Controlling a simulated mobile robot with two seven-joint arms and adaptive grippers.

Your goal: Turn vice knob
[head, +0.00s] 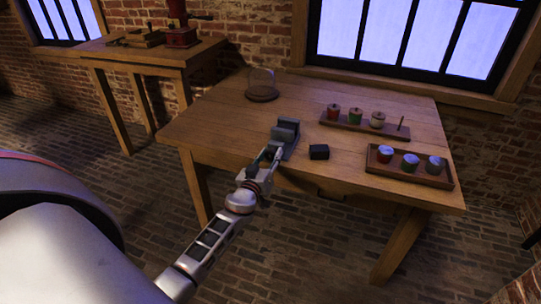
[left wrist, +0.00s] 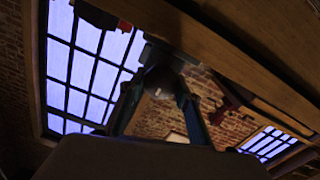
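The grey vice (head: 287,132) stands at the front edge of the wooden table in the head view. Its round dark vice knob (left wrist: 160,82) shows in the left wrist view. My left gripper (head: 271,156) is at the front of the vice. In the left wrist view the two fingers of my left gripper (left wrist: 160,96) lie on either side of the knob, their tips close to it. I cannot tell whether they press on it. In the head view the gripper hides the knob. My right gripper is in neither view.
A small black block (head: 319,152) lies right of the vice. A tray (head: 416,176) and a rack (head: 352,125) with coloured jars stand farther right. A glass dome (head: 262,84) stands at the back left. The table's left part is clear.

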